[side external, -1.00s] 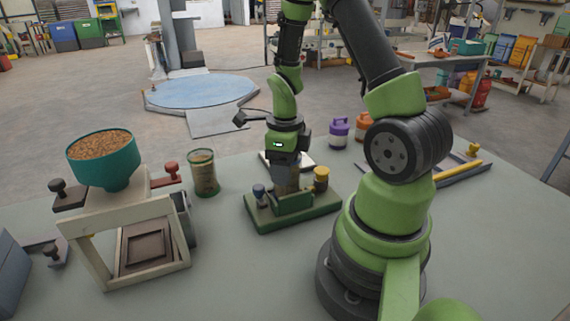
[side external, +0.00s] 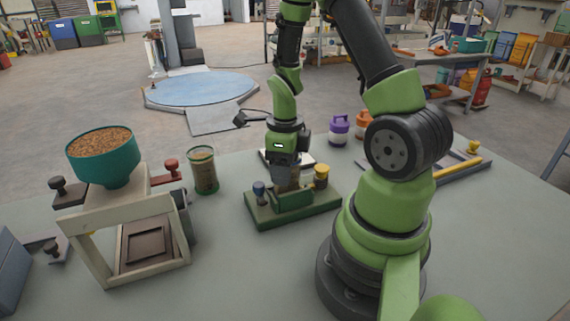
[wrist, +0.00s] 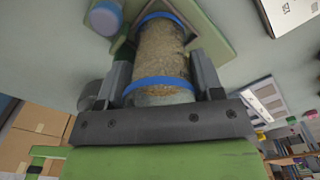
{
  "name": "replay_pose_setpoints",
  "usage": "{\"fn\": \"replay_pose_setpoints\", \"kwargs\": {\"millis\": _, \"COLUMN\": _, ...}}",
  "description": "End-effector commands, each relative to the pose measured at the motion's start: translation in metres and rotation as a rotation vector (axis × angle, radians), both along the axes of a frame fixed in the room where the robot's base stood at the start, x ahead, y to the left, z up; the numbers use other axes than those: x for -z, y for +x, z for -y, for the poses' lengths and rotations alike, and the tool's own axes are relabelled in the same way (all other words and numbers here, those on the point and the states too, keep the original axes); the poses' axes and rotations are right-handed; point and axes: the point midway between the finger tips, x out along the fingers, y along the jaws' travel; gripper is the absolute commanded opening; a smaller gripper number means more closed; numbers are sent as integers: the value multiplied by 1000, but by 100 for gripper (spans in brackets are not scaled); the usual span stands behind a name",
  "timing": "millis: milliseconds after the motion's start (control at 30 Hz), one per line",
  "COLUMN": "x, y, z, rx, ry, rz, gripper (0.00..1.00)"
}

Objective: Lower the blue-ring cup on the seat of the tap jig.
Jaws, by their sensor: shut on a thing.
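The blue-ring cup (wrist: 160,52), clear with brown grainy filling and a blue ring at each end, is between my gripper's fingers (wrist: 162,82). In the side external view my gripper (side external: 287,170) points down over the tap jig and mostly hides the cup. The green tap jig (side external: 262,217) has a blue knob (side external: 259,190) at its left and a yellow knob (side external: 321,175) at its right. The cup is within the jig's footprint, between the knobs, behind the front block (side external: 294,199). Its base and the seat are hidden, so I cannot tell whether they touch.
A filler stand with a teal hopper (side external: 104,160) is at the left. A green-banded cup (side external: 204,176) stands beside it. Purple (side external: 339,131) and orange (side external: 363,128) containers stand behind the jig. A white card (wrist: 290,14) lies near it. The front table is clear.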

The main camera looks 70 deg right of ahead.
Motion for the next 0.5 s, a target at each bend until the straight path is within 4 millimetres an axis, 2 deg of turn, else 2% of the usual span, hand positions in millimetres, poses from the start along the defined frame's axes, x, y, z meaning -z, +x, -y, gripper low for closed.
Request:
{"fn": "replay_pose_setpoints", "kwargs": {"millis": 300, "x": 1, "y": 0, "z": 0, "rx": 0, "ry": 0, "rz": 0, "gripper": 37}}
{"fn": "replay_pose_setpoints", "kwargs": {"millis": 333, "x": 1, "y": 0, "z": 0, "rx": 0, "ry": 0, "rz": 0, "gripper": 67}}
{"fn": "replay_pose_setpoints", "kwargs": {"millis": 433, "x": 1, "y": 0, "z": 0, "rx": 0, "ry": 0, "rz": 0, "gripper": 90}}
{"fn": "replay_pose_setpoints", "kwargs": {"millis": 500, "x": 1, "y": 0, "z": 0, "rx": 0, "ry": 0, "rz": 0, "gripper": 90}}
